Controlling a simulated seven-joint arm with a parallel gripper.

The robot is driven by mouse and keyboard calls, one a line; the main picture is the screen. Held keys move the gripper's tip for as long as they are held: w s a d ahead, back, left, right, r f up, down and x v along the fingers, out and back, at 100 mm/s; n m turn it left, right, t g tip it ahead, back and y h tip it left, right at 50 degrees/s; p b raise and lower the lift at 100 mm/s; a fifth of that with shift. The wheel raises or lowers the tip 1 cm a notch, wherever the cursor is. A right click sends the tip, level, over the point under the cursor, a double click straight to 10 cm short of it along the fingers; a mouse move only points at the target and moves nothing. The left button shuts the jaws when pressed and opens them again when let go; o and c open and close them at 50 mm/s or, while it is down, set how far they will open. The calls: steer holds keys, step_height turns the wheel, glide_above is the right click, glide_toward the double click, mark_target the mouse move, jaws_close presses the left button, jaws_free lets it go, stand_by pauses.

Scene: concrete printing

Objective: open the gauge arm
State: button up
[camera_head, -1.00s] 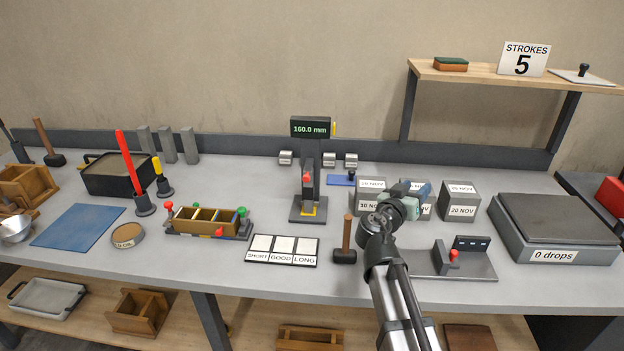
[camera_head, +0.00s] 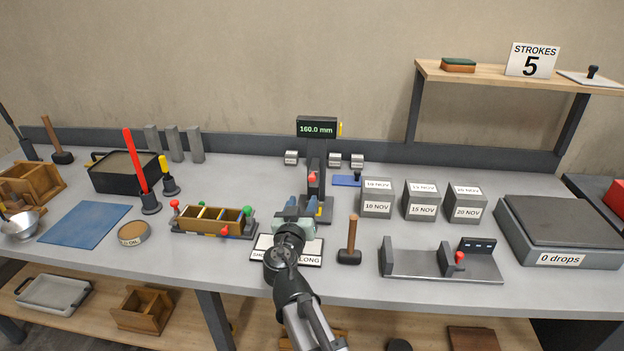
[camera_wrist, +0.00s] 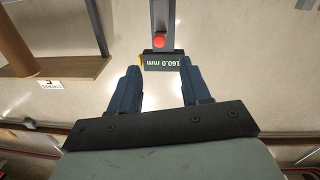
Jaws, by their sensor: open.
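The gauge (camera_head: 316,160) is a dark upright post on a base at the back middle of the bench, with a screen (camera_head: 317,128) reading 160.0 mm. A red knob (camera_head: 312,177) sits on its front. My gripper (camera_head: 302,204) is in front of the gauge's base and nearer to me, its blue fingers apart and empty, hiding part of the base. In the wrist view, the gauge's screen (camera_wrist: 161,60) and red knob (camera_wrist: 159,42) appear upside down, beyond and between the open fingers (camera_wrist: 160,78). I see no contact with the knob.
A card (camera_head: 311,259) marked with lengths lies under my wrist. A mallet (camera_head: 350,245) stands to its right, a mould with coloured knobs (camera_head: 210,219) to its left. Labelled grey blocks (camera_head: 420,203) and a blue pad (camera_head: 346,181) are right of the gauge.

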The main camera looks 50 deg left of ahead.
mark_target(312, 180)
steer(key=x, duration=1.2)
steer(key=shift+w+a, duration=0.1)
steer(key=shift+w, duration=0.1)
steer(key=shift+c, duration=0.3)
jaws_close()
